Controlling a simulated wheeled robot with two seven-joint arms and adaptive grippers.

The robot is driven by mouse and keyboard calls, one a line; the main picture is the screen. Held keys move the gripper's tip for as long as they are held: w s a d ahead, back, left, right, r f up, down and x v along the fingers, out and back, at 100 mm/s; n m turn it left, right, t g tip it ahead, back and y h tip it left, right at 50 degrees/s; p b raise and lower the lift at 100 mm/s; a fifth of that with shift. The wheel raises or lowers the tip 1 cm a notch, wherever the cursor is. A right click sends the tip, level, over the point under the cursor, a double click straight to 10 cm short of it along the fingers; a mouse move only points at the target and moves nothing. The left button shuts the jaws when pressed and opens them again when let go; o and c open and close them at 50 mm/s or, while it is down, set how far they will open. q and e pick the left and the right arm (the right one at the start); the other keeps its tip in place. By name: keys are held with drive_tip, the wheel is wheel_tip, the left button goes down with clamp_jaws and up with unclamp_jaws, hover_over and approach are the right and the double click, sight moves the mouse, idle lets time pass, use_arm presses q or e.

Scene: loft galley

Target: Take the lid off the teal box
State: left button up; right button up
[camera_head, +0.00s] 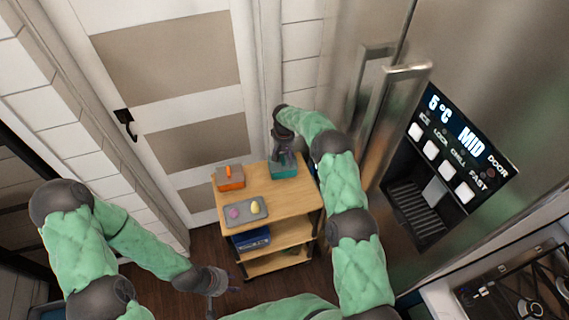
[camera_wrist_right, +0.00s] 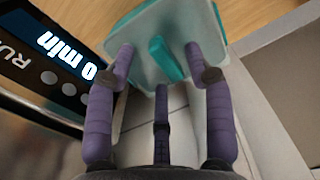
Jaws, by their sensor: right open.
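The teal box (camera_head: 284,173) stands at the back right corner of the wooden cart top. Its pale grey lid (camera_wrist_right: 140,72) with a teal bar handle (camera_wrist_right: 165,58) is on it, in the right wrist view. My right gripper (camera_head: 283,153) is over the box from above. In the right wrist view its purple fingers (camera_wrist_right: 160,60) are spread apart on both sides of the handle, with nothing held. My left gripper (camera_head: 226,282) hangs low near the floor, left of the cart, far from the box; its fingers are too small to judge.
An orange box (camera_head: 230,184) with an orange handle stands at the cart's back left. A grey tray (camera_head: 245,219) with a pink and a yellow item lies in front. A blue object (camera_head: 252,239) is on the shelf below. The steel fridge (camera_head: 480,70) rises close on the right.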

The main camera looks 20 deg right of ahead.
drive_tip(key=shift+f, duration=0.6)
drive_tip(key=shift+a, duration=0.1)
clamp_jaws()
drive_tip(key=shift+r, duration=0.15)
